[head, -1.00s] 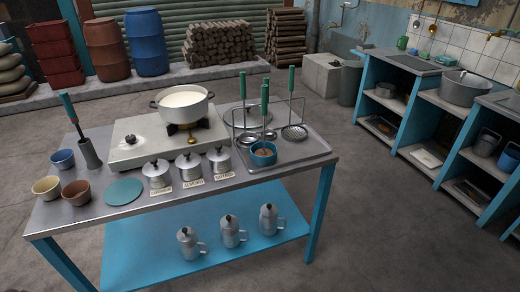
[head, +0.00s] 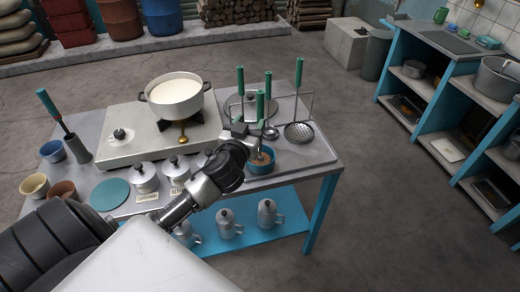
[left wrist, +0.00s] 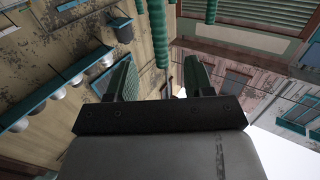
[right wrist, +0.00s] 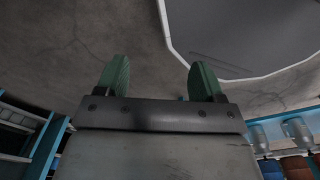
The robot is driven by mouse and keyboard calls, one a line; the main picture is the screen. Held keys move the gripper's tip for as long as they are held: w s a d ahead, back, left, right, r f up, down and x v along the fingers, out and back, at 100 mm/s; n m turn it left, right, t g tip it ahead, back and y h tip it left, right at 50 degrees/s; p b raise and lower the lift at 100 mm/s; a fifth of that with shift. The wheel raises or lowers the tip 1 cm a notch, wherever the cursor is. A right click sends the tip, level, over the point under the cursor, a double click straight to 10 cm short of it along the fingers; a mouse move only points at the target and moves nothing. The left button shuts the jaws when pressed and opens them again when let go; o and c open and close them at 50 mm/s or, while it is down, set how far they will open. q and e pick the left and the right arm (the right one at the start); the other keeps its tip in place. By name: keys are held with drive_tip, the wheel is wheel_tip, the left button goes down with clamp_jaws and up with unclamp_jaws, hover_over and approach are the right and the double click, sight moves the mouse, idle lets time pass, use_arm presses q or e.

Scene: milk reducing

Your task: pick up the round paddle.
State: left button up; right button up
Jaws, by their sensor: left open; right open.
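Several green-handled utensils stand in the wire rack on the metal tray at the table's right. The leftmost (head: 240,80) looks like the round paddle, with a flat grey disc low behind it, but I cannot be sure. A skimmer (head: 298,132) with a round perforated head stands at the right. My left gripper (head: 243,135) is close in front of the handles, above the blue bowl (head: 262,165). In the left wrist view its green-padded fingers (left wrist: 160,82) are apart, with a green handle (left wrist: 160,30) beyond, between them. My right gripper (right wrist: 157,80) is open and empty.
A pot of milk (head: 175,98) stands on the stove left of the rack. Lidded canisters (head: 145,178) line the table front near my left arm. A grey cup (head: 75,149) holds another green-handled tool. The floor right of the table is clear.

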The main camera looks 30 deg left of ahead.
sight(259, 106)
use_arm(q)
drive_tip(key=p+x, duration=0.1)
drive_tip(key=x, duration=0.4)
drive_tip(key=shift+r, duration=0.2)
drive_tip(key=p+x, duration=0.1)
drive_tip(key=x, duration=0.1)
drive_tip(key=p+x, duration=0.1)
drive_tip(key=x, duration=0.1)
drive_tip(key=shift+w+r, duration=0.15)
drive_tip(key=shift+r, duration=0.25)
drive_tip(key=shift+w+a+f, duration=0.2)
drive_tip(key=shift+w, duration=0.45)
use_arm(e)
drive_tip(key=r, duration=0.2)
drive_tip(key=w+r, duration=0.1)
drive_tip(key=shift+w+a+r, duration=0.1)
drive_tip(key=shift+a+r, duration=0.15)
drive_tip(key=shift+r, duration=0.05)
use_arm(q)
clamp_jaws()
